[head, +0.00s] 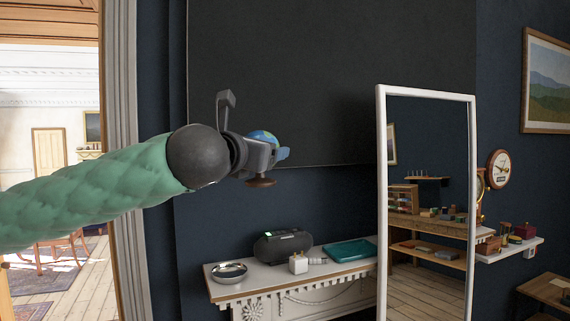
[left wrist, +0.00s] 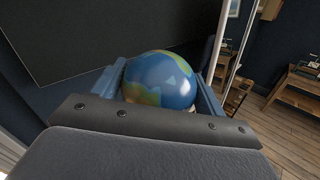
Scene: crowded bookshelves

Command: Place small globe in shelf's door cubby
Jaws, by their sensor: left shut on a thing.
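The small globe (head: 262,137), blue with green and yellow land and a brown round base, is held in my left gripper (head: 281,153). The gripper is raised in front of the dark wall panel, above the white wall shelf. In the left wrist view, the globe (left wrist: 160,78) sits between the two blue fingers of my left gripper (left wrist: 165,80), which are shut on it. The globe's lower part is hidden there by the gripper body. My right gripper is not in view. I cannot make out a shelf with a door cubby.
The white shelf (head: 228,293) carries a silver bowl (head: 229,271), a black radio (head: 283,246), a white charger (head: 298,263) and a teal book (head: 350,251). A white-framed mirror (head: 381,200) stands to the right. Another white shelf (head: 520,246) with small objects is beyond it. A doorway is at left.

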